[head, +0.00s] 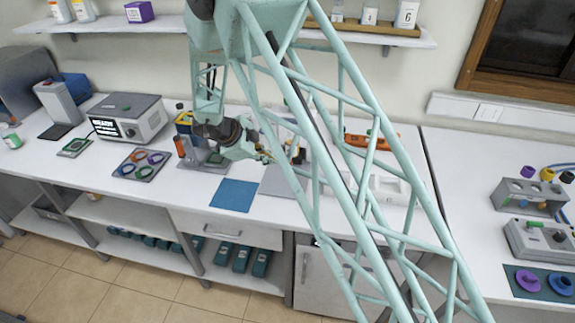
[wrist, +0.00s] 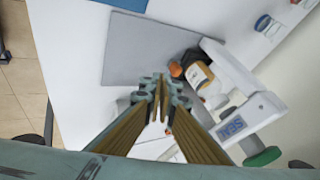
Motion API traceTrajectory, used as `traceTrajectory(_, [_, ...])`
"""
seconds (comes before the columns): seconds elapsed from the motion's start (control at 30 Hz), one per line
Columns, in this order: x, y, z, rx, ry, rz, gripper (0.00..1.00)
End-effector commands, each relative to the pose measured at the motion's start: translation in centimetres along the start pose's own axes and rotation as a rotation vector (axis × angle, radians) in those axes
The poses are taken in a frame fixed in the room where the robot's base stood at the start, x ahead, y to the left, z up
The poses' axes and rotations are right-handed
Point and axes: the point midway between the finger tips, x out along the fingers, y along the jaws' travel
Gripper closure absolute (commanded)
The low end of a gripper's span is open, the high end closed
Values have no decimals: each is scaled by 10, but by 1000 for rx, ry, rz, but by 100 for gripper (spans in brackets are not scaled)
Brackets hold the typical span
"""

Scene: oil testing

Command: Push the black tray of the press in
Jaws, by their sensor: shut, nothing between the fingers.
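The press (wrist: 238,122) is a white device marked SEAL with a green knob, at the lower right of the wrist view. In the head view it is mostly hidden behind my arm. My gripper (wrist: 158,90) is shut and empty, pointing at the area beside the press and the grey mat. In the head view my gripper (head: 267,157) is low over the bench, left of the press area.
An amber bottle (wrist: 197,76) with an orange cap lies or stands close to the press. A grey mat (wrist: 140,50) is bare, and a blue mat (head: 235,194) is clear. A white holder (head: 388,188) and an orange tool (head: 370,141) are farther right.

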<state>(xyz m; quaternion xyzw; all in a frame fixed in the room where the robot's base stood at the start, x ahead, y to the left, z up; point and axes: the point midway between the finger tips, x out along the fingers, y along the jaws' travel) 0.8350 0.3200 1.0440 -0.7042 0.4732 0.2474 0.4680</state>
Motion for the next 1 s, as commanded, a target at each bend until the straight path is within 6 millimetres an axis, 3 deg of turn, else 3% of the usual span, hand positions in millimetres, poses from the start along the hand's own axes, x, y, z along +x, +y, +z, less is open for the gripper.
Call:
traceTrajectory(0.17, [-2, 9, 2, 44, 7, 24, 100])
traceTrajectory(0.63, [0, 9, 2, 45, 7, 25, 100])
traceTrajectory(1.0, [27, 10, 1, 45, 7, 25, 100])
